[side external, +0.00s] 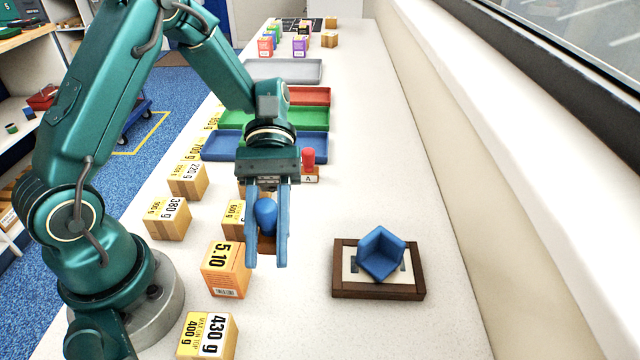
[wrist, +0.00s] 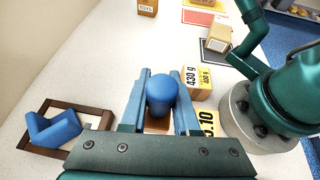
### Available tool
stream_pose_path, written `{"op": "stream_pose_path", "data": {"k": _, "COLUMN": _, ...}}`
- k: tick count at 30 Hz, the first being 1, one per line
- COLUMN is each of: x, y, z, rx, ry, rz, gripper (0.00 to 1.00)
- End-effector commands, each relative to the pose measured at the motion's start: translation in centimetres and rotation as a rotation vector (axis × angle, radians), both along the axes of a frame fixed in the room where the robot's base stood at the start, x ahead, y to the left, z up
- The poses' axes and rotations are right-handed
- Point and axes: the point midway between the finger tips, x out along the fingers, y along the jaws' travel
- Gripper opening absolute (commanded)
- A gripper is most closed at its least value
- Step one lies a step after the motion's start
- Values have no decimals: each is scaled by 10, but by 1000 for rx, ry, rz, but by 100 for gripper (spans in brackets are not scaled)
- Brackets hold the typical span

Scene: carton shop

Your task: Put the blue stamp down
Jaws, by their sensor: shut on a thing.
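The blue stamp (side external: 265,214), with a rounded blue handle, is between the fingers of my gripper (side external: 267,262). My gripper is shut on it, above the white table among the cartons. In the wrist view the blue stamp (wrist: 162,92) sits between the two blue fingers of my gripper (wrist: 160,75). A brown surface shows below the handle; I cannot tell whether it is the stamp's block or a carton. A wooden frame (side external: 340,283) with a pale pad and a blue corner piece (side external: 381,254) lies to the right, apart from my gripper.
A red-handled stamp (side external: 308,158) marked A stands behind my gripper, near the blue tray (side external: 222,147). The green tray (side external: 318,119), red tray (side external: 318,96) and grey tray (side external: 270,70) lie farther back. An orange carton (side external: 226,272) and several others stand left. The table's right side is mostly clear.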

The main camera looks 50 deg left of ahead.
Motion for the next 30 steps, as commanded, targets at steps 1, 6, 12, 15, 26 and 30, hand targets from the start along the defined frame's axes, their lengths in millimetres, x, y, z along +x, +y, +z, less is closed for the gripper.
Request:
{"op": "stream_pose_path", "data": {"k": 1, "x": -8, "y": -12, "z": -7, "rx": -1, "ry": 8, "rz": -9, "gripper": 0}}
{"op": "stream_pose_path", "data": {"k": 6, "x": -24, "y": -45, "z": -29, "rx": 0, "ry": 8, "rz": -12, "gripper": 0}}
{"op": "stream_pose_path", "data": {"k": 12, "x": -35, "y": -71, "z": -47, "rx": 0, "ry": 3, "rz": -8, "gripper": 0}}
{"op": "stream_pose_path", "data": {"k": 15, "x": -37, "y": -75, "z": -51, "rx": 0, "ry": 2, "rz": -6, "gripper": 0}}
{"op": "stream_pose_path", "data": {"k": 26, "x": -38, "y": -76, "z": -87, "rx": 1, "ry": 3, "rz": -5, "gripper": 0}}
{"op": "stream_pose_path", "data": {"k": 30, "x": -37, "y": -76, "z": -92, "rx": 1, "ry": -1, "rz": -4, "gripper": 0}}
